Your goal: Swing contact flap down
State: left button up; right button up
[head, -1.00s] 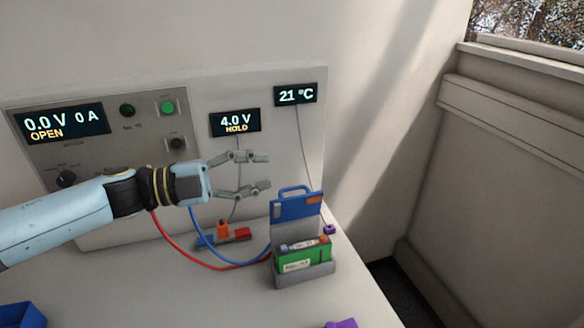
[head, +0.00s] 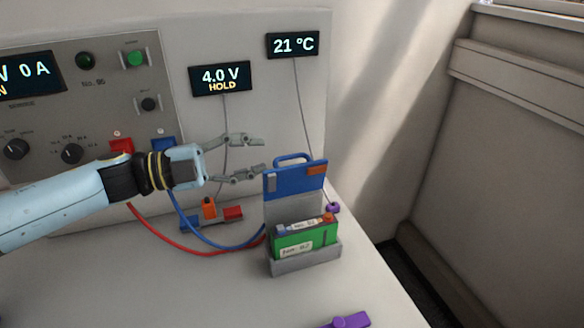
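The contact flap (head: 297,181) is a blue plate with a loop handle on top, standing upright behind a green battery (head: 305,240). The battery sits in a grey holder (head: 308,262) near the right end of the table. My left gripper (head: 264,157) is open and empty. In the picture its fingertips are just left of and slightly above the flap's handle; I cannot tell the gap in depth. My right gripper is not in view.
The cycler panel (head: 85,90) stands at the back, with a 4.0 V HOLD display (head: 221,78) and a 21 °C display (head: 292,44). Red (head: 190,250) and blue cables run to the holder. A purple clip (head: 348,320) lies at the front. The front table is mostly clear.

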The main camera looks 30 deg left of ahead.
aim_at(292, 156)
pick_arm(q)
jog(key=shift+f+b, duration=0.5)
jog(key=shift+f, duration=0.35)
jog(key=p+x, duration=0.2)
jog(key=x, duration=0.4)
jog(key=shift+w+d+r, duration=0.1)
jog(key=shift+w+d, duration=0.05)
jog(key=shift+w, duration=0.1)
jog(key=shift+w+d, duration=0.3)
jog(key=shift+d, duration=0.05)
jog(key=shift+c, duration=0.3)
grip_shut()
